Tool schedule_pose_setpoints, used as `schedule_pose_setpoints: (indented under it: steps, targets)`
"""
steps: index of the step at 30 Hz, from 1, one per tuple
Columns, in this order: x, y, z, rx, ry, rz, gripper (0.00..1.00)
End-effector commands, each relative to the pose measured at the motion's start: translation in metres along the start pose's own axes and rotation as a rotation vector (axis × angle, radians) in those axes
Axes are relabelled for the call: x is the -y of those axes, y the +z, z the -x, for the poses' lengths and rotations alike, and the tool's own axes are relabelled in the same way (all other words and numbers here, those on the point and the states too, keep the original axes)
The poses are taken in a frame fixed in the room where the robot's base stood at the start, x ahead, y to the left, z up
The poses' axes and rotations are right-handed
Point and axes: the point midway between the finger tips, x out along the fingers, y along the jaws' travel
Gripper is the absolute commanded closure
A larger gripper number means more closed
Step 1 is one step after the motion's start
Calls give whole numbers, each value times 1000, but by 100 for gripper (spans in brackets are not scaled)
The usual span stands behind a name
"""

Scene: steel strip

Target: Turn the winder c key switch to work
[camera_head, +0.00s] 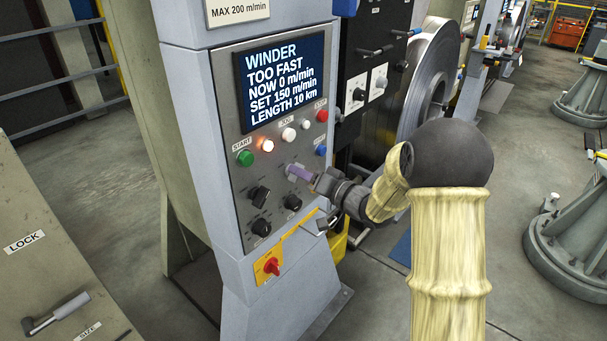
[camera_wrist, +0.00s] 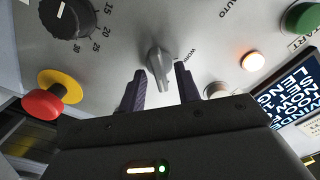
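The winder panel (camera_head: 228,90) stands at centre left in the head view, and its display reads WINDER, TOO FAST, NOW 0 m/min. In the wrist view, a grey key switch (camera_wrist: 158,66) stands on the panel, its grip hanging toward the bottom of the picture. The label WORK (camera_wrist: 187,51) is to its upper right. My gripper (camera_wrist: 161,80) is open, with one dark purple finger on each side of the key and gaps visible on both sides. In the head view my gripper (camera_head: 299,173) is at the panel face and hides the key.
Near the gripper are black knobs (camera_head: 259,196), a green START button (camera_head: 245,158), a lit lamp (camera_head: 267,145), a red STOP button (camera_head: 322,115) and a blue button (camera_head: 320,150). A red switch on yellow (camera_head: 271,266) is below. The steel coil (camera_head: 432,75) is behind.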

Motion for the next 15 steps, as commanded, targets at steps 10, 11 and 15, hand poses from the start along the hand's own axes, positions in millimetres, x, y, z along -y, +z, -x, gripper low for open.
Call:
schedule_pose_setpoints:
  steps: [10, 11, 15]
  targets:
    - [0, 0, 0, 0, 0, 0, 100]
    - [0, 0, 0, 0, 0, 0, 100]
    - [0, 0, 1, 0, 0, 4, 100]
